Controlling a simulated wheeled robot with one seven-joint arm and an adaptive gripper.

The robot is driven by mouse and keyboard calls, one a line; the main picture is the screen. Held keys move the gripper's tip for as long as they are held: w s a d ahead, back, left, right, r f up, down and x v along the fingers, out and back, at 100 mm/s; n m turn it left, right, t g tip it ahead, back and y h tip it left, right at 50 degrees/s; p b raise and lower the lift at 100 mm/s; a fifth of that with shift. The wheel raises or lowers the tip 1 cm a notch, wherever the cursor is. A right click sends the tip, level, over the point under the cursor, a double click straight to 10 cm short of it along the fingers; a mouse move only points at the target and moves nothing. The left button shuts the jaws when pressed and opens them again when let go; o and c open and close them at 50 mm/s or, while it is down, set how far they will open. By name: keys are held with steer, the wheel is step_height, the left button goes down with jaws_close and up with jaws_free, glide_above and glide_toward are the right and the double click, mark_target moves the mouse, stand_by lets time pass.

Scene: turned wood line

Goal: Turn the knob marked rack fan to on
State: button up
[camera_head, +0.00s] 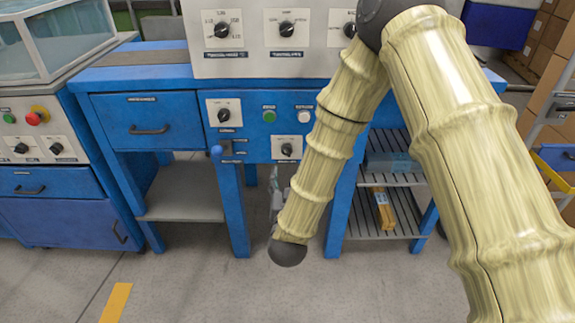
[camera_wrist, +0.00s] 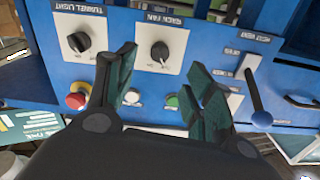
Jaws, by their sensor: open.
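The rack fan knob (camera_wrist: 160,51) is a black dial on a white plate. Its label reads upside down above it in the wrist view; which way its pointer is set is too small to tell. The knob also shows on the blue panel in the head view (camera_head: 287,149), left of my arm. My gripper (camera_wrist: 162,62) is open and empty, its dark green fingers spread to either side below the knob in the wrist view. I see no contact with the knob. In the head view my arm mostly hides the gripper.
The tunnel light knob (camera_wrist: 78,41) is left of the rack fan knob in the wrist view. A red button (camera_wrist: 77,100), a white button (camera_wrist: 132,96) and a green button (camera_wrist: 172,101) lie close to the fingers. A blue-balled lever (camera_wrist: 262,118) sticks out at right.

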mark_target(287, 155)
steer(key=w+b, duration=0.1)
steer(key=w, duration=1)
steer(key=shift+r+b, duration=0.15)
steer(key=shift+b, duration=0.25)
steer(key=c, duration=1)
